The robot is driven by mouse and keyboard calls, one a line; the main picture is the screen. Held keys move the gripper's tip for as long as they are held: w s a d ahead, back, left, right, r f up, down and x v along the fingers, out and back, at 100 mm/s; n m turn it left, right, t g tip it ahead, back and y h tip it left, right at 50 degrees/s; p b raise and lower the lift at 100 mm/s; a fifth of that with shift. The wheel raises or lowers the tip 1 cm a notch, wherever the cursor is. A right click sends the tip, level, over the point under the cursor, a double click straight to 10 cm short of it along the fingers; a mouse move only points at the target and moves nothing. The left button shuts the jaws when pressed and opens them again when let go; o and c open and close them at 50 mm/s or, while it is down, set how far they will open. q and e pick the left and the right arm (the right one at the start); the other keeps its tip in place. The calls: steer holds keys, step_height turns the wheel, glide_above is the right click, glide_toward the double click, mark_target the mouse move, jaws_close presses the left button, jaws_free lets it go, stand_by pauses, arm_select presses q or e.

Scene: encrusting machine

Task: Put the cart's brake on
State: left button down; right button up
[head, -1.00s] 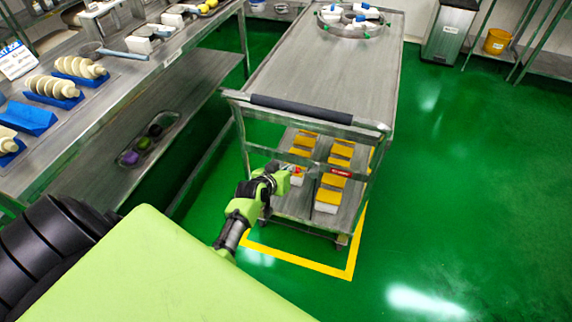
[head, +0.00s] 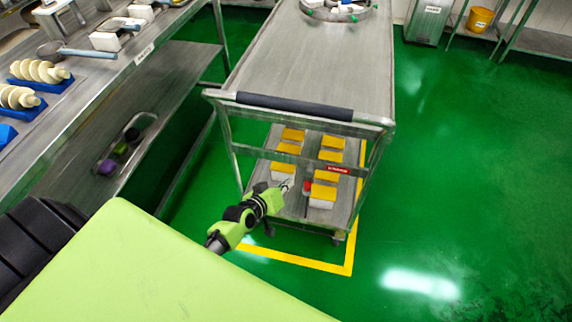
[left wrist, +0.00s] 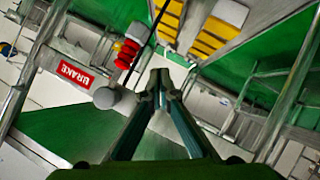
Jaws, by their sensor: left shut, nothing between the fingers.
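The metal cart (head: 310,62) stands on the green floor, its dark-gripped push handle (head: 295,106) facing me. A red label (head: 340,169) is on its near end; in the left wrist view the label (left wrist: 74,74) reads BRAKE. Beside it is a red ribbed part (left wrist: 128,53) on a dark rod, with a grey ball (left wrist: 105,97) near its lower end. The red part shows small in the head view (head: 307,186). My left gripper (head: 288,185) is shut and empty, just left of the red part there. In the wrist view its fingertips (left wrist: 158,80) are apart from the ball.
White boxes with yellow tops (head: 324,192) stand on the cart's lower shelf. Yellow tape (head: 300,262) marks the floor around the cart. A steel workbench (head: 120,85) runs along the left. The floor to the cart's right is clear.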

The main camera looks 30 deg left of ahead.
arm_select(q)
steer(key=d, duration=0.1)
steer(key=f, duration=0.1)
steer(key=d+f, duration=0.1)
steer(key=shift+w+d+f, duration=0.1)
steer(key=shift+w+d, duration=0.15)
steer(key=shift+d, duration=0.1)
arm_select(e)
steer(key=shift+s+a+f, duration=0.1)
steer(key=shift+s+a, duration=0.35)
steer(key=shift+a, duration=0.3)
arm_select(q)
steer(key=shift+d, duration=0.15)
arm_select(e)
steer(key=shift+d, duration=0.15)
arm_select(q)
steer(key=shift+f, duration=0.1)
arm_select(e)
steer(key=shift+w+d, duration=0.1)
steer(key=shift+d, duration=0.2)
